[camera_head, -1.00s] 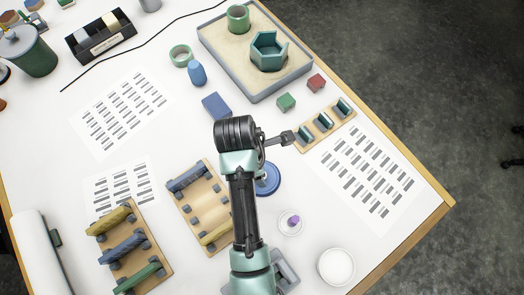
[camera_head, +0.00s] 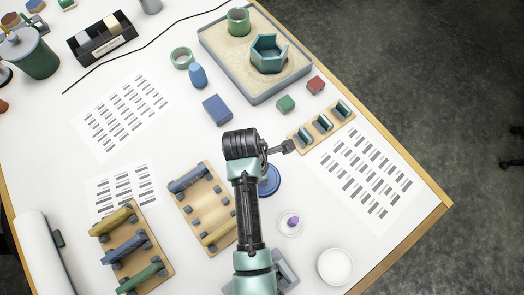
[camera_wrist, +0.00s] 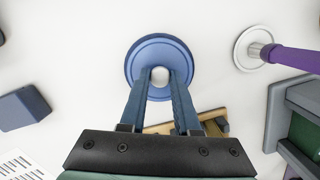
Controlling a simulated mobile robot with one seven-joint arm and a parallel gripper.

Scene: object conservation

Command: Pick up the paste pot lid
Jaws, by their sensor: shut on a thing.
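A round blue lid (camera_wrist: 160,40) with a raised rim and a pale round knob (camera_wrist: 160,76) lies in the middle of the wrist view. In the head view the blue lid (camera_head: 270,184) shows partly beside my arm on the white table. My gripper (camera_wrist: 160,77) is over the lid, with its two blue fingers on either side of the knob, shut on it. Whether the lid is lifted off what is below it cannot be told. In the head view my arm hides the fingertips.
A small dish with a purple-handled thing (camera_head: 292,221) and a white round bowl (camera_head: 336,266) stand to the lower right. A wooden rack (camera_head: 209,207) is close on the left. A blue block (camera_head: 217,110) and a sand tray (camera_head: 265,92) lie farther back.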

